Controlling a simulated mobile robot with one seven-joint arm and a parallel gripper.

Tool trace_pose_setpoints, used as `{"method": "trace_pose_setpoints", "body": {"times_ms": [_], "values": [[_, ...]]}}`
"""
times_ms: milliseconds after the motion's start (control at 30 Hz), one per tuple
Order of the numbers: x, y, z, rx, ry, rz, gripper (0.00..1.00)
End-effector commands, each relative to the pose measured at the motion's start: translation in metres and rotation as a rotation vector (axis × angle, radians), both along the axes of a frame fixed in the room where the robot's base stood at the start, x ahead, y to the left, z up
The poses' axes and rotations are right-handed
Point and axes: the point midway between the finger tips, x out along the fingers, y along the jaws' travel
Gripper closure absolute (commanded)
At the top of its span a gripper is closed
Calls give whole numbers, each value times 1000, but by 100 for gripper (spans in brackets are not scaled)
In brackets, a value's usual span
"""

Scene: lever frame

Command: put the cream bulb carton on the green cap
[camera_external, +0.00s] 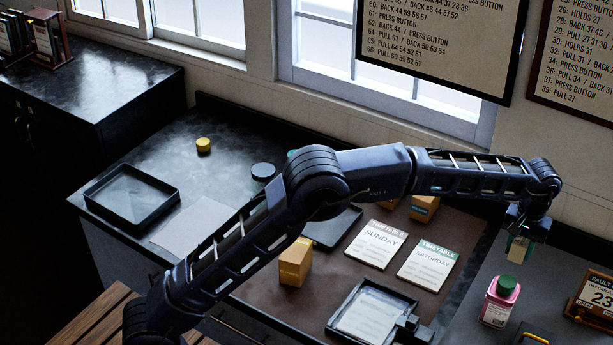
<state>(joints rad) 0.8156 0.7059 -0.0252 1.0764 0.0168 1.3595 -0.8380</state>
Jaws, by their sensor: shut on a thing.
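My gripper (522,236) is at the right, pointing down, shut on the small cream bulb carton (518,251). The carton hangs below the fingers and its upper part is hidden by them. The green cap (506,285) sits on top of a pink bottle (498,306) with a pale label, standing upright on the right-hand counter. In the picture the carton shows a little above and to the right of the cap, with a gap between them. I cannot tell the exact depth between the two.
A calendar block (595,297) stands right of the bottle. A framed tray (372,312) with a paper lies to the left. Timetable cards (428,264), orange cartons (295,262), a black tray (131,196) and a yellow cylinder (203,145) are on the desk. My arm spans above it.

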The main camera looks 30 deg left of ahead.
Motion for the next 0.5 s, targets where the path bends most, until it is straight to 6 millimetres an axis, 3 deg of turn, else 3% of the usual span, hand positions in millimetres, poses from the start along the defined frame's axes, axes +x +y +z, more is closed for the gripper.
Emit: {"method": "trace_pose_setpoints", "body": {"times_ms": [200,500], "values": [[0,0,-35,1,1,0,86],[0,0,-55,2,1,0,86]]}}
